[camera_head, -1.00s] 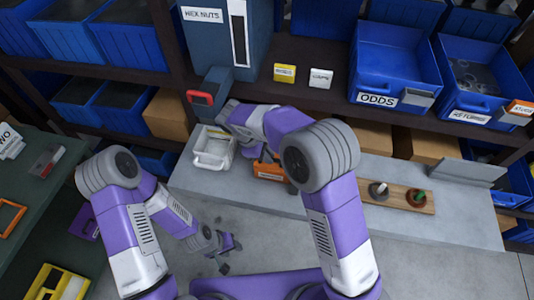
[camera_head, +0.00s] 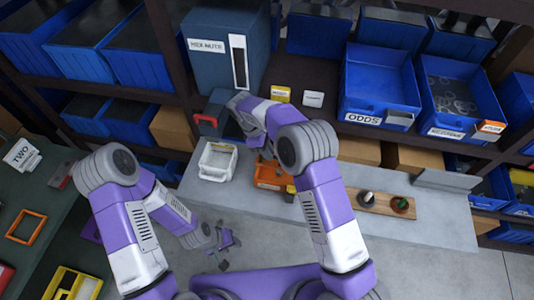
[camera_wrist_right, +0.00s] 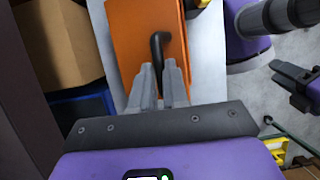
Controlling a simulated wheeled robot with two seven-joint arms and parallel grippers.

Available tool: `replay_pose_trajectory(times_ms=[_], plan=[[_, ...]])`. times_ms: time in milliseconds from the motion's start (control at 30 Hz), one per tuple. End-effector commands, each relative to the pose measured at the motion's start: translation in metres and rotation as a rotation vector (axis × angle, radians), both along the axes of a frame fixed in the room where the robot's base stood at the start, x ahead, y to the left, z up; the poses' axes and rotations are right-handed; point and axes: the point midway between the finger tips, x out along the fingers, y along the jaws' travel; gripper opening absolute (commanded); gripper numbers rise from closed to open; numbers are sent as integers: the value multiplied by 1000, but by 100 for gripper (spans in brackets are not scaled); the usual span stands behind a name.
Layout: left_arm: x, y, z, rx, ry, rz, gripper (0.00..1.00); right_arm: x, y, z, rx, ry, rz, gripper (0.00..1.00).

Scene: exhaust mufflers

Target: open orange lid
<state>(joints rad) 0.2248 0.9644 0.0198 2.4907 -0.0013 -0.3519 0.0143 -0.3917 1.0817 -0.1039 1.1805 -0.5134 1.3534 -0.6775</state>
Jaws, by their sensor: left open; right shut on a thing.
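An orange box (camera_head: 270,175) with a white label stands on the grey bench, partly hidden behind my right arm in the head view. The orange lid (camera_wrist_right: 128,40) fills the upper middle of the right wrist view, with a dark bent handle (camera_wrist_right: 157,48) on it. My right gripper (camera_wrist_right: 160,76) is shut on this handle. How far the lid is raised is hard to tell, as my right arm covers much of it. My left gripper (camera_head: 226,242) is open and empty, low over the floor in front of the bench, apart from the box.
A white bin (camera_head: 216,160) stands just left of the box. A wooden board (camera_head: 385,204) with two pegs lies to the right on the bench (camera_head: 440,225). The hex nuts dispenser (camera_head: 215,60) and blue bins (camera_head: 378,85) stand behind. The bench's front right is clear.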

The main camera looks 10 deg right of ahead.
Motion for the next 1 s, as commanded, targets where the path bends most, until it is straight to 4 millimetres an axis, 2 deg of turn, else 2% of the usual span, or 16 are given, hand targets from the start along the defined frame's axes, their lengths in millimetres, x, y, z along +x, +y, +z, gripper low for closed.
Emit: replay_pose_trajectory(times_ms=[33, 200, 733, 767, 900, 1000], plan=[[0, 0, 4, 0, 0, 0, 43, 6, -3, 1, 1, -13, -1, 0], [0, 0, 7, 0, 0, 0, 43, 11, -5, 2, -2, -11, -1, 0], [0, 0, 8, 0, 0, 0, 43, 12, -8, 0, -6, -8, -2, 0], [0, 0, 8, 0, 0, 0, 43, 12, -8, 0, -7, -7, -3, 19], [0, 0, 8, 0, 0, 0, 43, 12, -7, 1, -5, -6, -2, 40], [0, 0, 8, 0, 0, 0, 43, 12, -6, 2, -4, -6, -1, 40]])
